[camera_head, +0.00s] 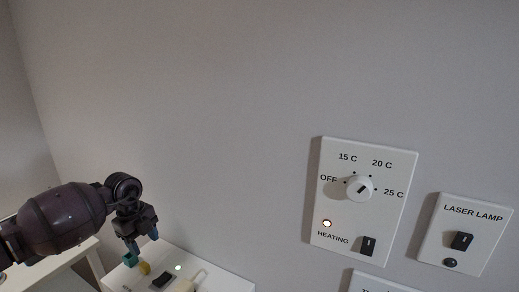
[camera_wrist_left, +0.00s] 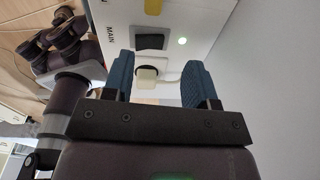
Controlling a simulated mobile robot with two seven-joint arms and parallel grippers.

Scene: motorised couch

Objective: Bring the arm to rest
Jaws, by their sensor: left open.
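My left arm comes in from the lower left in the head view. Its gripper (camera_head: 143,243) hangs fingers down over the white box near the wall and holds nothing. In the left wrist view the two blue fingers of the gripper (camera_wrist_left: 158,75) stand wide apart, with the box face beyond them. A black switch marked MAIN (camera_wrist_left: 150,41) and a pale plug with a cable (camera_wrist_left: 147,74) show between the fingers, apart from them as far as I can tell. My right gripper is in neither view.
A white heating panel (camera_head: 336,160) with a knob (camera_head: 359,188) and a lit lamp (camera_head: 326,223) is on the wall. A laser lamp panel (camera_head: 481,232) with a dark lamp is to its right. The white box (camera_head: 215,280) bears a green light (camera_head: 178,267). The wall above is clear.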

